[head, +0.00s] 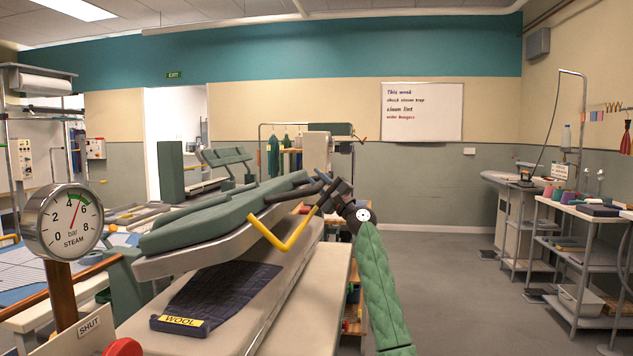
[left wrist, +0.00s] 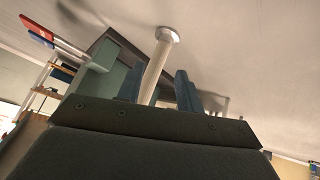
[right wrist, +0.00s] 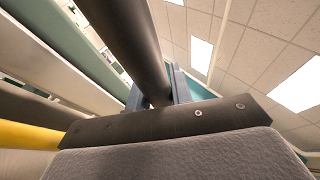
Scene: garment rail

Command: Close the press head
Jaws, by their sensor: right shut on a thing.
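The press head (head: 225,215) is a long green padded slab with a pale metal underside, tilted above the press bed (head: 275,290). A clear gap shows between them. A dark folded wool garment (head: 225,295) with a yellow "WOOL" tag (head: 178,320) lies on the bed. My right gripper (head: 325,188) is shut on the dark handle bar (right wrist: 125,40) at the head's right end; its fingers (right wrist: 160,90) flank the bar. My left gripper is outside the head view. In the left wrist view its fingers (left wrist: 160,92) stand apart, with a pale post (left wrist: 157,72) showing between them.
A yellow bent bar (head: 290,240) sticks out beside the head. A steam gauge (head: 62,220) and a "SHUT" label (head: 90,327) stand at the front left. Shelves (head: 580,250) line the right wall. The floor (head: 440,285) right of the press is clear.

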